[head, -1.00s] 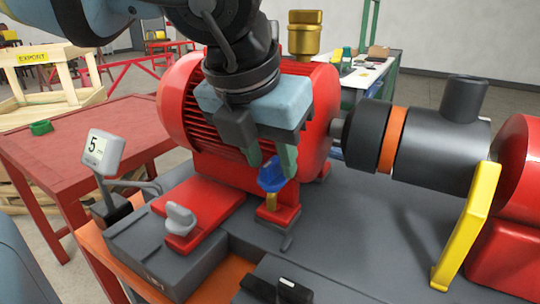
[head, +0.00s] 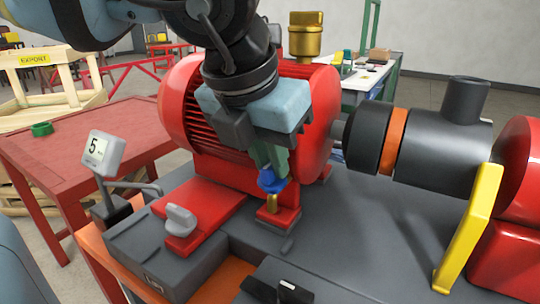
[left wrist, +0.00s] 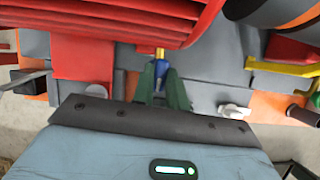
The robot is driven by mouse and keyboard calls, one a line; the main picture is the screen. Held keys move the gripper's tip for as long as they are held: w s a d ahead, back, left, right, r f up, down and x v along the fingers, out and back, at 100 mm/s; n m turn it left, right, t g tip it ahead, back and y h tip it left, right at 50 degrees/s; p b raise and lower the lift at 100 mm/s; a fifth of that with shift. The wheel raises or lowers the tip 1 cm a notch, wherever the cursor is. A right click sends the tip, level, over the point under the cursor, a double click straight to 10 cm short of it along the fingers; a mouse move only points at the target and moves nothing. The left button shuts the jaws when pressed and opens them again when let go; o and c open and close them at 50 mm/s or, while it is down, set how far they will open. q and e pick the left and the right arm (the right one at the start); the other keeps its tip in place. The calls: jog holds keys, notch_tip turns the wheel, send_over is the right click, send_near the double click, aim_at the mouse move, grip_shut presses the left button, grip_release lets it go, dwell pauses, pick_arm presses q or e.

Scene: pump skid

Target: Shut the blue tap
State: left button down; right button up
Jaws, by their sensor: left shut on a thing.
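The blue tap (head: 271,181) sits on a brass stem on a small red block in front of the red motor. My left gripper (head: 271,170) comes down from above, and its green fingers are shut on the tap's blue handle. In the left wrist view the blue tap (left wrist: 160,72) shows between the two fingertips (left wrist: 161,80), with the brass stem just beyond it. The fingers hide part of the handle, so its exact angle is hard to tell. My right gripper is not in view.
The red motor (head: 180,110) stands close behind my left gripper. A grey knob (head: 181,220) is on a red plate to the left, near a display reading 5 (head: 101,151). A yellow guard (head: 468,228) stands to the right. The grey deck (head: 365,225) between is clear.

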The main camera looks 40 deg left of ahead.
pick_arm(q)
jog(key=m+h, duration=0.1)
jog(key=m, duration=0.1)
jog(key=shift+a+m+b, duration=0.1)
jog(key=shift+m+b, duration=0.3)
jog(key=m+h, duration=0.1)
jog(key=m, duration=0.1)
jog(key=shift+m, duration=0.4)
jog(key=m, duration=0.1)
jog(key=m+h, duration=0.1)
jog(key=m, duration=0.1)
jog(key=shift+a+r+g+h+p, duration=0.1)
jog(key=shift+a+g+h+p, duration=0.05)
jog(key=shift+g+h+p, duration=0.2)
jog(key=shift+w+m+g+h+p, duration=0.15)
jog(key=shift+m+g+h+p, duration=0.35)
jog(key=shift+m, duration=1.4)
jog(key=shift+a+m, duration=0.1)
jog(key=shift+m, duration=0.2)
jog(key=c, duration=1.4)
grip_release()
